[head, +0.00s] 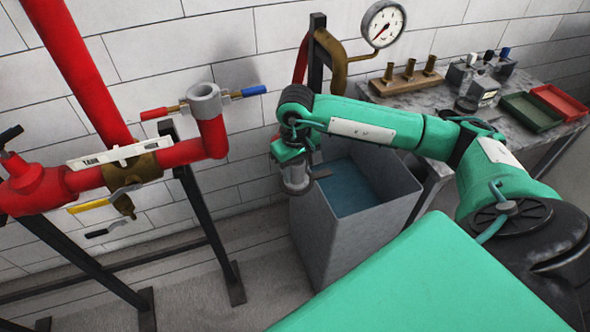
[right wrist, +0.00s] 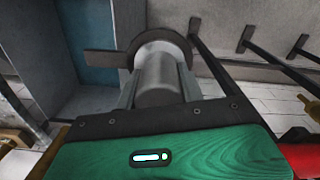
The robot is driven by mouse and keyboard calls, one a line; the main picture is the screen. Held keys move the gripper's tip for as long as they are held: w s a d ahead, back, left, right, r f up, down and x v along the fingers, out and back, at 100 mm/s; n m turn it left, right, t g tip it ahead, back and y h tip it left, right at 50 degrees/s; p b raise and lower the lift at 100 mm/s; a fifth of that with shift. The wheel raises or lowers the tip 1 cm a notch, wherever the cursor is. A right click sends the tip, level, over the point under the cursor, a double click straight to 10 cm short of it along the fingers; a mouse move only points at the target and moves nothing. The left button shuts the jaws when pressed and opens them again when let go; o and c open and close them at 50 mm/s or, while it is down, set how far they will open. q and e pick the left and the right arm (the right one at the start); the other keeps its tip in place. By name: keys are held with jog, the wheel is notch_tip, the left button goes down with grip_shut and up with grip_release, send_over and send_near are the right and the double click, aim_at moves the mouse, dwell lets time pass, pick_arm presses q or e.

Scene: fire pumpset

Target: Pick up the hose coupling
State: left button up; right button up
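The hose coupling (right wrist: 158,78) is a grey metal cylinder with a wider round collar and a flat bar or lug sticking out to the left in the right wrist view. My right gripper (right wrist: 160,88) has a finger along each side of it and is shut on it. In the head view my right gripper (head: 293,166) points down with the coupling (head: 297,184) below it, near the left rim of the grey bin. The fingers partly hide the coupling's sides. My left gripper is not in view.
A grey bin (head: 345,235) with blue water stands below. Left is a red pipe (head: 215,138) with an open grey fitting (head: 205,99) and colored-handled tools. A workbench (head: 430,98) at right holds brass nozzles (head: 409,70), a green tray (head: 531,112) and a red tray (head: 561,103). A gauge (head: 383,24) is behind.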

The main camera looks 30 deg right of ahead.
jog(key=shift+c, duration=1)
jog(key=shift+r, duration=0.1)
jog(key=shift+r, duration=0.45)
notch_tip(320, 180, up, 25)
jog(key=p, duration=0.2)
dwell(0.4)
